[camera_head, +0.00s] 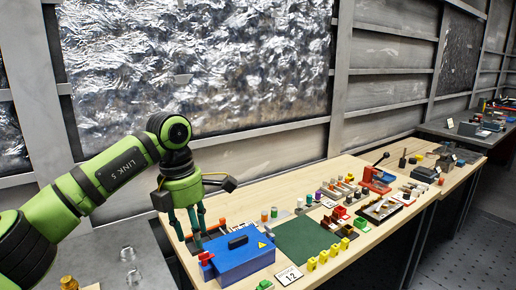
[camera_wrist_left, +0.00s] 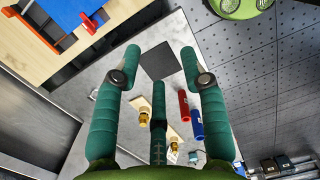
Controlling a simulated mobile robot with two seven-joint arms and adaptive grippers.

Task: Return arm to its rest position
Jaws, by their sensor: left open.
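My left arm (camera_head: 120,168) comes in from the left in the head view, green and black, bent at the elbow. My left gripper (camera_head: 189,238) points down at the left end of the wooden workbench (camera_head: 345,245), by the blue box (camera_head: 238,258) with a red lever (camera_head: 206,258). Whether it touches the box is unclear. In the left wrist view the teal fingers of the left gripper (camera_wrist_left: 159,62) are spread apart, with nothing between them. My right gripper is not in view.
A green mat (camera_head: 302,240), several small coloured parts and a number card (camera_head: 289,276) lie on the workbench. A grey table (camera_head: 150,262) with clear cups (camera_head: 128,254) is at left. The left wrist view shows red (camera_wrist_left: 183,105) and blue (camera_wrist_left: 196,124) cylinders.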

